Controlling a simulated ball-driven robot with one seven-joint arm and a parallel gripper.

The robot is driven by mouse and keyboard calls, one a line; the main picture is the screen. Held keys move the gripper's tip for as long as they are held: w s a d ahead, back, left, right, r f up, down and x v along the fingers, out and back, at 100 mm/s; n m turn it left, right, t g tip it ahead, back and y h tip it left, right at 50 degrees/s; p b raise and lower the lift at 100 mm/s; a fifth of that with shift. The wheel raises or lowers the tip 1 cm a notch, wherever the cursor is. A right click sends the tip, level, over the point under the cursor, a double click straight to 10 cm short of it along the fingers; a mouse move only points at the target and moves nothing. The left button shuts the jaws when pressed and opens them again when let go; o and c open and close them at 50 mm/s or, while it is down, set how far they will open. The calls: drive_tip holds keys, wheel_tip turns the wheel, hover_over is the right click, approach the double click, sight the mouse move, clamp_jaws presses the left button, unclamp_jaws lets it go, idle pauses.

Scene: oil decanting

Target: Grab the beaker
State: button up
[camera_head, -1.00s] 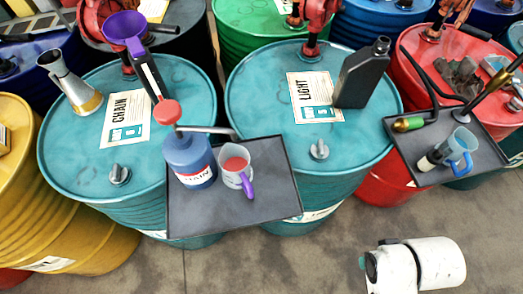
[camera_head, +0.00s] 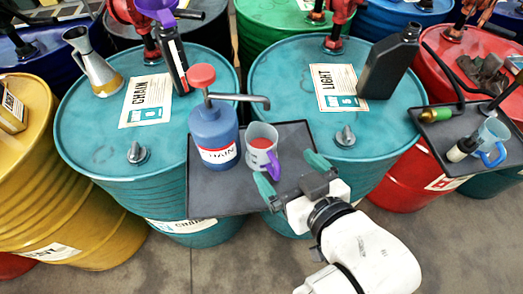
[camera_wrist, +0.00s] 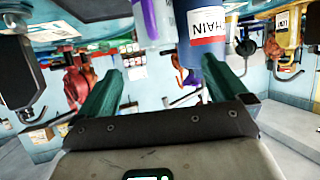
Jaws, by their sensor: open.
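A grey beaker (camera_head: 258,138) with a purple handle and red inside stands upright on the dark tray (camera_head: 215,200) between the two teal drums. Its lower part and purple handle also show at the top of the wrist view (camera_wrist: 165,20), cut by the frame edge. A second beaker (camera_head: 491,139), clear with a blue handle, stands on the right tray. My gripper (camera_head: 290,174) is open and empty, just in front of the purple-handled beaker and to its right. Its green fingers are spread and one is close to the handle; I cannot tell whether they touch.
A blue pump bottle (camera_head: 214,140) with a red top stands left of the beaker, its spout reaching above it. A black jug (camera_head: 390,65) stands on the right teal drum. The floor in front is clear.

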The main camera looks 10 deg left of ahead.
sight(266, 144)
drive_tip(key=x, duration=0.4)
drive_tip(key=shift+r, duration=0.15)
drive_tip(key=shift+f+p+x, duration=0.1)
drive_tip(key=shift+p+x, duration=0.2)
drive_tip(key=shift+x, duration=1.3)
drive_tip(key=shift+f+p+x, duration=0.15)
drive_tip(key=shift+p+x, duration=0.15)
drive_tip(key=shift+x, duration=1.3)
drive_tip(key=shift+d, duration=0.2)
drive_tip(key=shift+c, duration=0.4)
drive_tip(key=c, duration=1)
drive_tip(key=shift+r, duration=0.15)
